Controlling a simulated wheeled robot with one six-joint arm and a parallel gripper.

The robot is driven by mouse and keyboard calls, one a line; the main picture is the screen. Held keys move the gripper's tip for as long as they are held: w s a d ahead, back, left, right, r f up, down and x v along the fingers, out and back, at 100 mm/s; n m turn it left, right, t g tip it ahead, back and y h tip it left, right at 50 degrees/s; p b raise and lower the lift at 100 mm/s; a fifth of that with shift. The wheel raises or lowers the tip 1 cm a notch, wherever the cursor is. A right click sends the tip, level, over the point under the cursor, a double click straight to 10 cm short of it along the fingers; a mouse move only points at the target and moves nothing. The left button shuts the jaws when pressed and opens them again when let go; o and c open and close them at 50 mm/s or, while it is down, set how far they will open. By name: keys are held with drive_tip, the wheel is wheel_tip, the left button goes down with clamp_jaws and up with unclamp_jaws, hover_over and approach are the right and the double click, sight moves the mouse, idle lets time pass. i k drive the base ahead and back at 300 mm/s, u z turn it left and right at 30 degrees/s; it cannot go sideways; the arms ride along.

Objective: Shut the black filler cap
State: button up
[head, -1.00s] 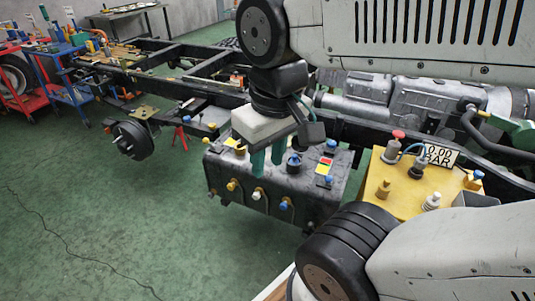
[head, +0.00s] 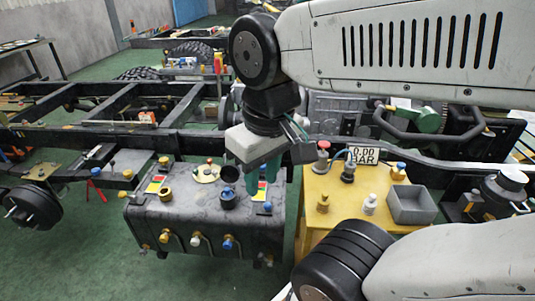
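The dark tank (head: 190,218) stands in front of the chassis rail. On its top, a black round cap (head: 229,174) appears raised above a dark filler neck with blue on it (head: 228,198); the cap looks open. My gripper (head: 262,182) points down with teal fingers just right of the cap and neck. The fingers look apart with nothing between them, and they seem clear of the cap. They hide part of the tank's top right.
Blue and yellow fittings and coloured labels crowd the tank top. A yellow box (head: 337,190) with fittings, a pressure display (head: 364,155) and a grey open bin (head: 411,205) stands to the right. Chassis rails (head: 90,140) run behind. Green floor (head: 90,245) is free at front left.

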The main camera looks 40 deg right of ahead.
sight(229, 173)
drive_tip(key=z, duration=1.05)
drive_tip(key=k, duration=1.3)
drive_tip(key=u, duration=0.15)
drive_tip(key=i, duration=0.55)
drive_tip(key=u, duration=0.6)
drive_tip(key=i, duration=1.25)
drive_tip(key=z, duration=0.55)
